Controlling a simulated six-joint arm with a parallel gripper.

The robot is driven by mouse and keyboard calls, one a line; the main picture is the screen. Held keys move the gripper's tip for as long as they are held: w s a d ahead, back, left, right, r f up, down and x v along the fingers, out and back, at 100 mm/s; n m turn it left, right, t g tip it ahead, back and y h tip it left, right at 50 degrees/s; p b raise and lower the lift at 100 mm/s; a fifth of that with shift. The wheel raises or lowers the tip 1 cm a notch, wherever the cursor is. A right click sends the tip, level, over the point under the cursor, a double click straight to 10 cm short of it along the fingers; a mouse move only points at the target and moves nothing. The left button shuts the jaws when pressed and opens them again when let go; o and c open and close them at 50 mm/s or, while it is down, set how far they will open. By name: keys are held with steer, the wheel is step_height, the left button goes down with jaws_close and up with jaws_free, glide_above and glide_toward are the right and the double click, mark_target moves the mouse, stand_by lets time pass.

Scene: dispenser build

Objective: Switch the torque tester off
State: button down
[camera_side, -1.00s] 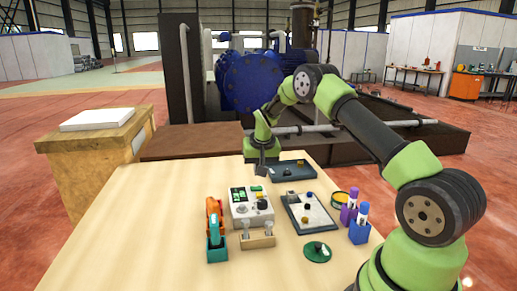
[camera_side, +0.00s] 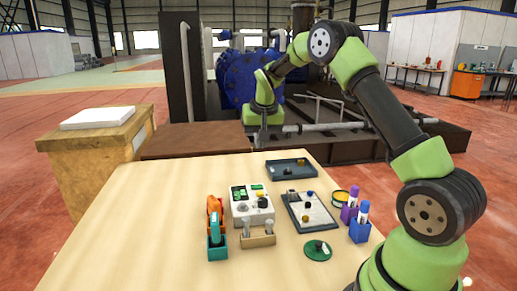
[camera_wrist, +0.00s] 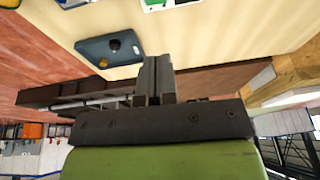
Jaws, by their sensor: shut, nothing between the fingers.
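The torque tester (camera_side: 251,211) appears to be the white box with green display patches, a grey knob and a yellow-topped part, standing mid-table in the side view. Its switch position is too small to make out. In the wrist view, part of a white box with green on it, probably the tester (camera_wrist: 166,4), shows at the top edge. My gripper (camera_side: 264,143) is raised beyond the far table edge, behind and apart from the tester. The wrist view shows my gripper (camera_wrist: 153,60) with its fingers together and nothing between them.
A dark blue tray (camera_side: 277,172) with small parts lies behind the tester. A pale board in a dark frame (camera_side: 320,217), a green disc (camera_side: 317,252) and a blue marker holder (camera_side: 359,234) are to its right. A tool stand (camera_side: 217,249) and wooden block (camera_side: 258,241) stand in front.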

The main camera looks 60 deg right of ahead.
mark_target(254, 186)
steer(key=shift+f, duration=0.1)
steer(key=x, duration=1.2)
steer(key=shift+s+a+f, duration=0.15)
steer(key=shift+a+f, duration=0.15)
steer(key=shift+f, duration=0.6)
